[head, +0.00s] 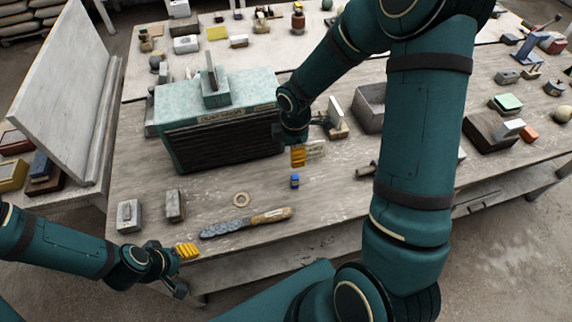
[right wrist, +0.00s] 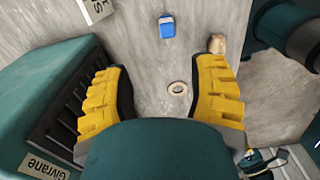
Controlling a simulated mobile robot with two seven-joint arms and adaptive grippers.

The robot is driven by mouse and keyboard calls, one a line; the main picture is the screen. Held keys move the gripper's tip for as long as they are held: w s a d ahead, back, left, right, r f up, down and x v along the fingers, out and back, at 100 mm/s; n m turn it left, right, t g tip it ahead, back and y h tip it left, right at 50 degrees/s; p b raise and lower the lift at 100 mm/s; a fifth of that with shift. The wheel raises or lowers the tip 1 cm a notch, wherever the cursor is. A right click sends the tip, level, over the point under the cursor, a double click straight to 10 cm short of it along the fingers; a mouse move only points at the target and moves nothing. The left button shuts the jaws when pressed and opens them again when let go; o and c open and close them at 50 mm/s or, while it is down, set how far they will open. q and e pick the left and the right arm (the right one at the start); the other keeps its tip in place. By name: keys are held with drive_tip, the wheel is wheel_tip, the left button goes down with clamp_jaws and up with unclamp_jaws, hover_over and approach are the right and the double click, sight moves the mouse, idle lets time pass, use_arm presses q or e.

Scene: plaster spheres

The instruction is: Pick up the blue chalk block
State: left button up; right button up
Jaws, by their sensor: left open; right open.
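The blue chalk block (head: 295,182) stands on the worn table, in front of the teal grilled box. In the right wrist view it is the small blue block with a pale end (right wrist: 167,28), near the top centre. My right gripper (head: 299,157) has yellow fingers and is above and just behind the block in the head view. In the right wrist view its fingers (right wrist: 165,75) are spread with nothing between them but table and a ring below. The block lies beyond the fingertips, apart from them. My left gripper (head: 188,252) is open and empty at the table's front left edge.
The teal box (head: 215,140) stands close beside my right gripper; its grille also shows in the right wrist view (right wrist: 70,120). A pale ring (head: 241,199) and a wooden-handled tool (head: 245,222) lie in front. Two small grey blocks stand at left. My right arm hides part of the table.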

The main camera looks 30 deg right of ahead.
sight(295, 176)
drive_tip(key=f, duration=0.5)
drive_tip(key=f+b, duration=0.1)
drive_tip(key=f, duration=0.2)
drive_tip(key=shift+s+d, duration=0.15)
drive_tip(key=shift+s, duration=0.15)
drive_tip(key=shift+s+f, duration=0.15)
drive_tip(key=shift+f, duration=1.2)
drive_tip(key=shift+s+f, duration=0.15)
drive_tip(key=shift+f, duration=1.2)
drive_tip(key=shift+o, duration=0.2)
clamp_jaws()
